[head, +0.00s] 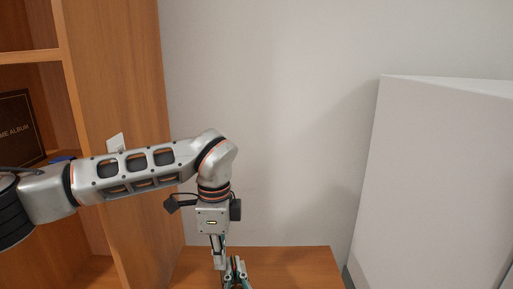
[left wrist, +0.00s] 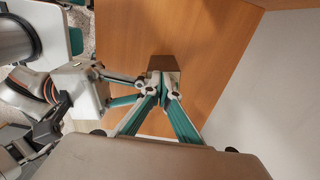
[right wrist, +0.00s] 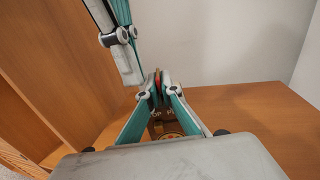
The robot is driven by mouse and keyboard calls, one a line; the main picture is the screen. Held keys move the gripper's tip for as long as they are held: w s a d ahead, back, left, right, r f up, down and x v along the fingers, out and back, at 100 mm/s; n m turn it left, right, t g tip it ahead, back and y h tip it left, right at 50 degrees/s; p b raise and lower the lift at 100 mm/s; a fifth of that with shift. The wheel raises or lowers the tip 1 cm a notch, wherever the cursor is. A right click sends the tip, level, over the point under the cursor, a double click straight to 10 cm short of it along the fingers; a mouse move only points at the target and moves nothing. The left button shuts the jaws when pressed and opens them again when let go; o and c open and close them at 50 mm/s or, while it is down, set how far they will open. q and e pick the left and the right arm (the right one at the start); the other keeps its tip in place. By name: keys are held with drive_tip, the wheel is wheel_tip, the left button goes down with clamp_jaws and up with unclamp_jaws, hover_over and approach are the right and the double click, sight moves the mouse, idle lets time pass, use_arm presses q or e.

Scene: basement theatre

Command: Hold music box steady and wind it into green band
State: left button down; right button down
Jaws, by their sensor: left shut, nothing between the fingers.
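The music box shows as a small brown box (left wrist: 165,65) in the left wrist view. In the right wrist view its face with lettering and a round gold dial (right wrist: 170,128) is partly hidden behind my right fingers. The green band cannot be made out. My left gripper (left wrist: 160,92) is shut and empty, its tips at the near side of the box. My right gripper (right wrist: 158,88) is closed around a thin red and dark piece, seemingly the winding key, above the box. In the head view the left gripper (head: 218,262) points down beside the right gripper (head: 237,270).
The box stands on a wooden surface (head: 300,268) against a pale wall. A wooden shelf unit (head: 115,60) with a dark album (head: 18,125) rises at left. A large white panel (head: 440,180) stands at right. The surface right of the grippers is clear.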

use_arm(q)
drive_tip(key=shift+w+d, duration=0.1)
drive_tip(key=shift+d, duration=0.2)
idle(0.4)
drive_tip(key=shift+w+a, duration=0.15)
drive_tip(key=shift+w, duration=0.4)
idle(0.3)
drive_tip(key=shift+w, duration=0.45)
idle(0.5)
drive_tip(key=shift+w+a, duration=0.15)
drive_tip(key=shift+a, duration=0.05)
wheel_tip(320, 180, up, 6)
idle(0.5)
